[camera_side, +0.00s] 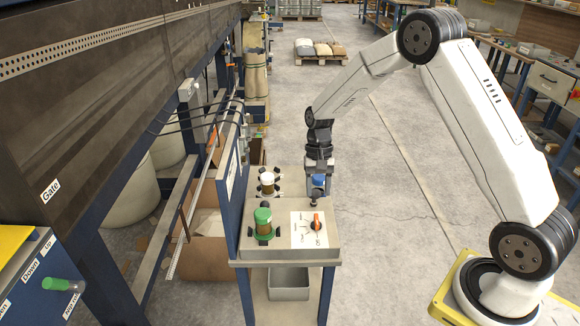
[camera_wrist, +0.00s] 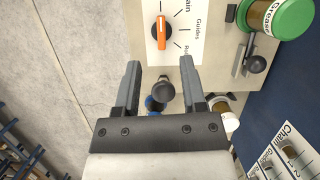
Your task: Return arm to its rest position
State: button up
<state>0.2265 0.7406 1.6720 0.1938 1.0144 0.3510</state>
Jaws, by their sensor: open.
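In the side view my gripper (camera_side: 319,172) points down over the right back part of a small bench (camera_side: 335,242). A blue part (camera_side: 318,182) and a dark knob (camera_side: 314,200) are just under it. In the wrist view my gripper (camera_wrist: 160,66) is open, fingers apart. A dark round-ended knob (camera_wrist: 163,90) and some blue show in the gap between the fingers. I see no contact with either finger, but cannot tell their height difference. The arm's upper links reach up and back to its base at the lower right of the side view.
The bench carries a green-lidded grease jar (camera_side: 263,218), a white-lidded jar (camera_side: 267,182) and an orange selector knob (camera_side: 317,221) on a white label. A grey bin (camera_side: 288,284) sits below. A dark machine frame (camera_side: 90,110) stands left. Open floor (camera_side: 400,200) lies right of the bench.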

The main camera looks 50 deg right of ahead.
jog(key=s+a+r+n+t+h, duration=0.1)
jog(key=s+a+r+n+t, duration=0.1)
jog(key=s, duration=0.5)
jog(key=s+a+r+n+t+h, duration=0.1)
jog(key=s+a+r+n+t, duration=0.2)
jog(key=s, duration=0.5)
jog(key=a+r+n, duration=0.1)
jog(key=a+n, duration=0.1)
jog(key=n, duration=0.1)
jog(key=shift+r+h, duration=0.15)
jog(key=shift+h, duration=0.15)
